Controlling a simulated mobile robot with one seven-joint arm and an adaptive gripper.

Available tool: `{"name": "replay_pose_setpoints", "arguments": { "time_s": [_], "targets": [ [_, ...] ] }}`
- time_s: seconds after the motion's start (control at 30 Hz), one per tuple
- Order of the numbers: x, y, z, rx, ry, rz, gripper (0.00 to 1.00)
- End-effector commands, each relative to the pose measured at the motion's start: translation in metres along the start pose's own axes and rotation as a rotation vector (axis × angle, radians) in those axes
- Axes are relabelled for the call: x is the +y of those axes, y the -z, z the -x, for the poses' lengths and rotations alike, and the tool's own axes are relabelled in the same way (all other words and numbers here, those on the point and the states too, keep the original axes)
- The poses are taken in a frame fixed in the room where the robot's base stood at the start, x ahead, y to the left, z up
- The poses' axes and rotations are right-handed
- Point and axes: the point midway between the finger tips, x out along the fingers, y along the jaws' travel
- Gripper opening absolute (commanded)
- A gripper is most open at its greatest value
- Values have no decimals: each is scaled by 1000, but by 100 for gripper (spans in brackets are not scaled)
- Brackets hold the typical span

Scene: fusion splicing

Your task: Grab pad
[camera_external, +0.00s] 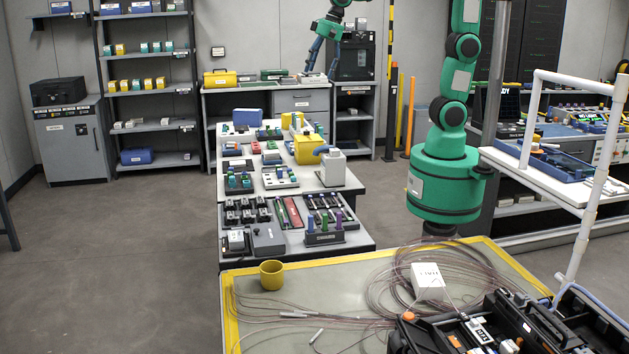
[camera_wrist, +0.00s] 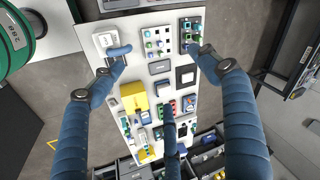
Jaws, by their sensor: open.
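My gripper (camera_external: 321,70) hangs at the top middle of the external view, with its long blue fingers pointing down. In the wrist view my gripper (camera_wrist: 160,50) is open, its blue fingers spread wide with nothing between them. Below it is the long white table (camera_wrist: 205,65) with many small items. A dark square flat piece (camera_wrist: 185,75) and a smaller grey flat piece (camera_wrist: 160,67) lie between and below the fingers, apart from them. I cannot tell which item is the pad. The lower finger hides part of the table.
A white container (camera_external: 332,167) and a yellow box (camera_external: 305,148) stand on the table. Racks and trays fill its front end. A yellow-edged table (camera_external: 345,275) with coiled fibre and a yellow cup (camera_external: 271,274) is in front. The floor at left is clear.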

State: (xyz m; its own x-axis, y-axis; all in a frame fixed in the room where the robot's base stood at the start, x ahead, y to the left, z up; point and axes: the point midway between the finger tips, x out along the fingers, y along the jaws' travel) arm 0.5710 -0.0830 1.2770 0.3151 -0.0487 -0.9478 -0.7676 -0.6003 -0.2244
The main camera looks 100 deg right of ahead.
Motion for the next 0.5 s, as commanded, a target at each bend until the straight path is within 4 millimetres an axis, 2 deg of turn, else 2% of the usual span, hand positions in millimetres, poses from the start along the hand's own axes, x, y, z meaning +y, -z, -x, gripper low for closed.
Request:
{"name": "replay_pose_setpoints", "arguments": {
  "time_s": [0.03,0.27,0.5],
  "targets": [
    [-6,13,-4,-6,-10,-41,75],
    [-28,64,-28,-20,-43,-236,75],
    [-44,117,-61,-30,-80,-441,75]
  ]
}}
